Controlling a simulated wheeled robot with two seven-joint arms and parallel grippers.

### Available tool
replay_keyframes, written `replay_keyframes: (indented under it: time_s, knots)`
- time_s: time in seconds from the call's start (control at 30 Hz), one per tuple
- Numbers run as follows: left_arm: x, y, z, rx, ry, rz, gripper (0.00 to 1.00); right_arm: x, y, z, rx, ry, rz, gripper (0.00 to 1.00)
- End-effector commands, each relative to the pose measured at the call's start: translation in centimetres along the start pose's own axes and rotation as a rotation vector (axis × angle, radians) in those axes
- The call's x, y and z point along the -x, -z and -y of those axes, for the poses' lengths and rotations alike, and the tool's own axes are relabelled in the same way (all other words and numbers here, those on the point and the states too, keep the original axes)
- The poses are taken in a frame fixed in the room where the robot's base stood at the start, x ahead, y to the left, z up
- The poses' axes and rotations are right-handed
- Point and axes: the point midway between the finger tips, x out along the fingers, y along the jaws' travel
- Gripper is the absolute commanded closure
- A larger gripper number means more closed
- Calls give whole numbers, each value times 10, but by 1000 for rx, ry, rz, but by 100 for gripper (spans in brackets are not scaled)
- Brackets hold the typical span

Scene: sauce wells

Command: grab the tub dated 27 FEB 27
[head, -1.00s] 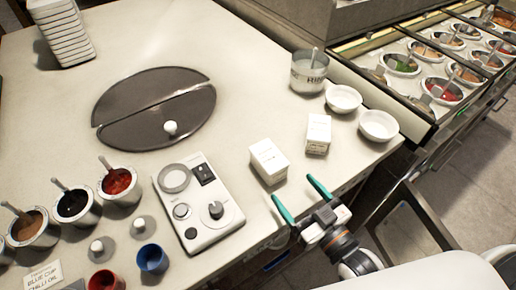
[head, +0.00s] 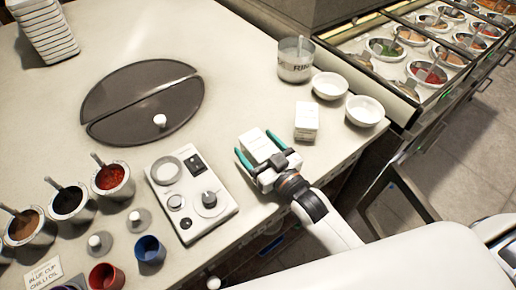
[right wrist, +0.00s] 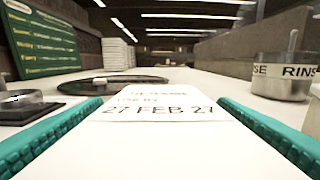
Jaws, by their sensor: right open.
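A white tub (head: 256,143) stands near the counter's right front edge in the head view. In the right wrist view its label (right wrist: 160,108) reads 27 FEB 27. My right gripper (head: 258,154) is open, with one teal finger on each side of this tub; in the wrist view the fingers flank it left and right. I cannot tell whether they touch it. A second white tub (head: 306,121) stands to the right, its date too small to read. My left gripper is not in view.
A control box (head: 190,193) with knobs sits left of the gripper. A RINSE pot (head: 296,60) and two white bowls (head: 329,86) (head: 365,111) stand behind to the right. Sauce pots (head: 112,180) and cups (head: 149,250) fill the left front. A dark oval lid (head: 140,95) lies farther back.

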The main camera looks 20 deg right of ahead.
Motion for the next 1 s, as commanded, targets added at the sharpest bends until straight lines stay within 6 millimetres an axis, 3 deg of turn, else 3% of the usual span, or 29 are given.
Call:
replay_keyframes:
  time_s: [0.2, 0.53, 0.83, 1.0]
  knots:
    - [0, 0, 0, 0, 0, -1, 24, 0, 0, 0, 0, 0, -1, 22]
    - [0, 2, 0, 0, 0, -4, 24, 0, 0, 0, 1, 0, -1, 76]
    - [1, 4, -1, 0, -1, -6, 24, 0, -6, 0, 1, 0, 3, 77]
    - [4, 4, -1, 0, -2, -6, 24, -1, -34, 0, 2, 0, 8, 77]
